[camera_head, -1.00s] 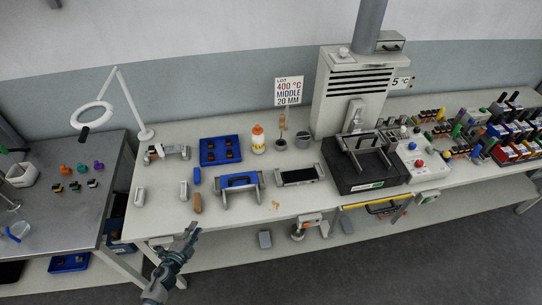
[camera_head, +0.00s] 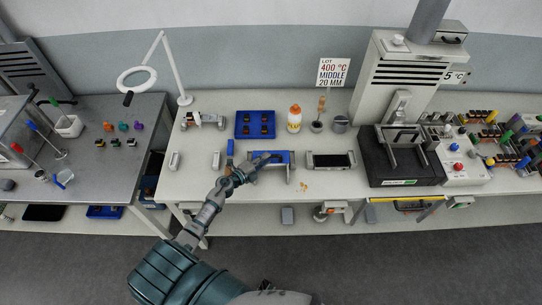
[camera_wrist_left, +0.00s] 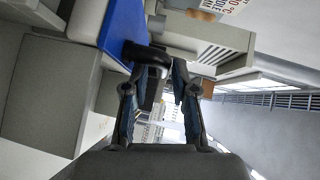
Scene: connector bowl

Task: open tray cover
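The tray cover (camera_head: 284,157) is a blue panel on a light grey tray frame (camera_head: 291,172) in the middle of the bench. In the left wrist view the blue panel (camera_wrist_left: 122,28) fills the upper left, with a curved black handle (camera_wrist_left: 149,57) on it. My left gripper (camera_head: 256,164) reaches over the left part of the cover. In the wrist view its two fingers (camera_wrist_left: 168,88) are apart, with a gap between them. The handle's end overlaps the left fingertip; I cannot tell whether they touch. My right gripper is not in view.
A blue bin (camera_head: 255,125) and an orange-white bottle (camera_head: 294,119) stand behind the cover. A grey tray with a dark inset (camera_head: 331,161) lies to the right, before a black press base (camera_head: 398,165). Free bench surface lies at the left front.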

